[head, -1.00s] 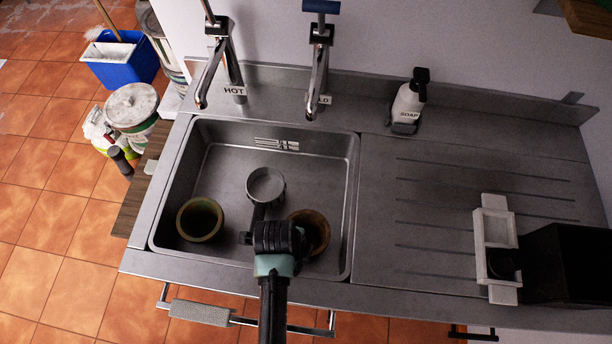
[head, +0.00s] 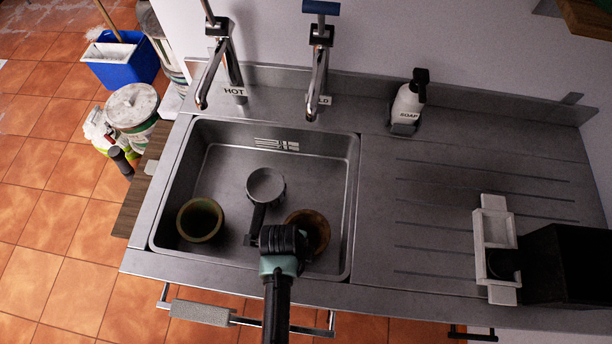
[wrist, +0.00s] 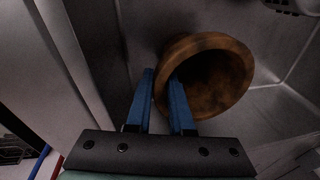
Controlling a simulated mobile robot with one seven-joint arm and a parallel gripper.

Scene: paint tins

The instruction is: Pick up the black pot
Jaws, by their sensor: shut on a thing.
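No plainly black pot shows. A brown, round, open-mouthed pot (head: 319,232) sits at the right front of the sink, partly hidden by my arm. In the wrist view this brown pot (wrist: 240,62) is tilted in the picture, with its dark inside facing me. My gripper (wrist: 161,77) has its blue fingers shut on the near wall of the brown pot, one finger at the inside of the rim and one outside. An olive pot (head: 184,219) with a dark inside stands upright at the left of the sink. My fingers are hidden in the head view.
The steel sink (head: 226,137) has raised walls around the pots. Two taps (head: 231,68) (head: 319,70) overhang its back edge. A white fixture (head: 493,232) and a black box (head: 570,262) are at the right.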

